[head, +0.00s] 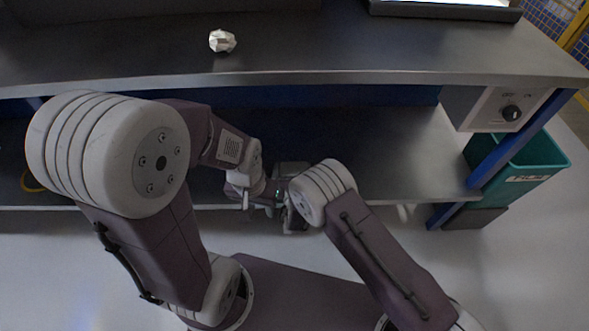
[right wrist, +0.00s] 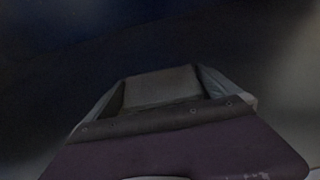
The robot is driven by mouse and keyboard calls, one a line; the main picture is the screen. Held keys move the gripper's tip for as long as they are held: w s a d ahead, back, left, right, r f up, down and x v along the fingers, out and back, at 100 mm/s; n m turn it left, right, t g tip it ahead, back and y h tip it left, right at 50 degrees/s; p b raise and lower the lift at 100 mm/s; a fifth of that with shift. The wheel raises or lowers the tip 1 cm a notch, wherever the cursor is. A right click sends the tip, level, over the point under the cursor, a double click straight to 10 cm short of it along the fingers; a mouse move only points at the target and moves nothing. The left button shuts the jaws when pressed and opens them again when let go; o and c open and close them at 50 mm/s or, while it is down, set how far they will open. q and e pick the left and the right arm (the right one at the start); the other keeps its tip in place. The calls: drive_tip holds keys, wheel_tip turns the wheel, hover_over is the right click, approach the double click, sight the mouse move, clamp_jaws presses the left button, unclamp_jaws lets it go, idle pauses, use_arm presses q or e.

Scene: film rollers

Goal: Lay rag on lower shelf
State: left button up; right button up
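The lower shelf (head: 385,150) is a dark grey board under the worktop, partly hidden by my arms. My right gripper is mostly hidden in the head view. In the right wrist view, my right gripper (right wrist: 160,78) shows two grey sides apart with a dull grey-brown patch between them; I cannot tell whether that is something held.
The worktop (head: 330,55) overhangs the shelf. A white control box (head: 480,108) with a black knob hangs at the right. A teal bin (head: 535,160) stands beyond the blue leg (head: 520,140). The shelf's right part is bare. My two arms are close together.

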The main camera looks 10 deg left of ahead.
drive_tip(key=shift+r, duration=0.3)
drive_tip(key=p+v, duration=0.4)
drive_tip(key=v, duration=0.2)
drive_tip(key=shift+s+r, duration=0.1)
drive_tip(key=shift+s, duration=0.1)
drive_tip(key=shift+s+d, duration=0.2)
drive_tip(key=shift+s, duration=0.3)
drive_tip(key=shift+d, duration=0.1)
